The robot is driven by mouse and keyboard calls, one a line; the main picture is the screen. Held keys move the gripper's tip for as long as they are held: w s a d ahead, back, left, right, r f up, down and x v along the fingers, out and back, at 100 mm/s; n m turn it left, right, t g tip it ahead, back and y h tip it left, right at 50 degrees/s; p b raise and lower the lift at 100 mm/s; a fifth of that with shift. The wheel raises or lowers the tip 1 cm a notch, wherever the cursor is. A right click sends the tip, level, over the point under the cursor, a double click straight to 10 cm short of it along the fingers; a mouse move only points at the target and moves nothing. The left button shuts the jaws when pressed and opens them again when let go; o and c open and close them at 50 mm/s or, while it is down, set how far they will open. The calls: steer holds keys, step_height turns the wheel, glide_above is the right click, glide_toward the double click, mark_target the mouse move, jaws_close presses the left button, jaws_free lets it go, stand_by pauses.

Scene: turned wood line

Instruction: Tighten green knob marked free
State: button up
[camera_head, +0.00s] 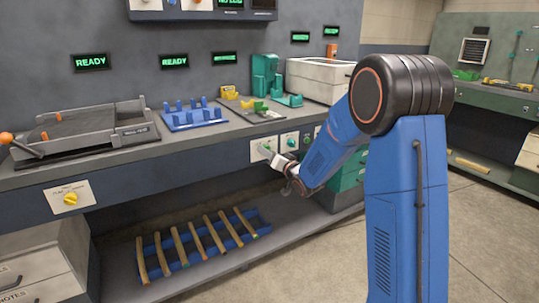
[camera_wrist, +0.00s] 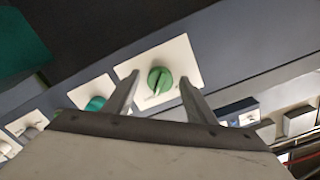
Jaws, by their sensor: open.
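The green knob (camera_wrist: 160,80) sits on a white plate (camera_wrist: 182,58) on the dark bench front. In the wrist view it lies between and just beyond the tips of my gripper (camera_wrist: 160,80), whose two fingers are spread with nothing held. I cannot tell whether the fingers flank the knob or stop short of it. The plate's lettering is too small to read. In the head view my gripper (camera_head: 268,152) is at the bench front, by the left of the white knob plates, and covers most of the green knob there.
A teal knob (camera_wrist: 96,104) on its own plate is close beside the green one; it also shows in the head view (camera_head: 291,142). A yellow knob (camera_head: 71,199) is far left. The bench top (camera_head: 185,142) overhangs above, and a blue rack (camera_head: 262,231) with wooden pieces lies below.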

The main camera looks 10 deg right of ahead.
steer(key=v, duration=1.7)
steer(key=shift+s, duration=0.15)
steer(key=s+d+r+g+h, duration=0.1)
steer(key=s+d+g+h, duration=0.2)
steer(key=s, duration=0.4)
steer(key=s+d+r+g+h, duration=0.1)
steer(key=s+d+g+h, duration=0.15)
steer(key=s, duration=0.45)
steer(key=s+a+f+n+g, duration=0.1)
steer(key=s+a+g, duration=0.1)
steer(key=s, duration=1.1)
steer(key=s+a+f+n+g, duration=0.1)
steer(key=s+g, duration=0.4)
steer(key=s, duration=0.7)
steer(key=shift+s+a+f+n, duration=0.25)
steer(key=shift+s+a+n, duration=0.15)
steer(key=shift+n, duration=0.1)
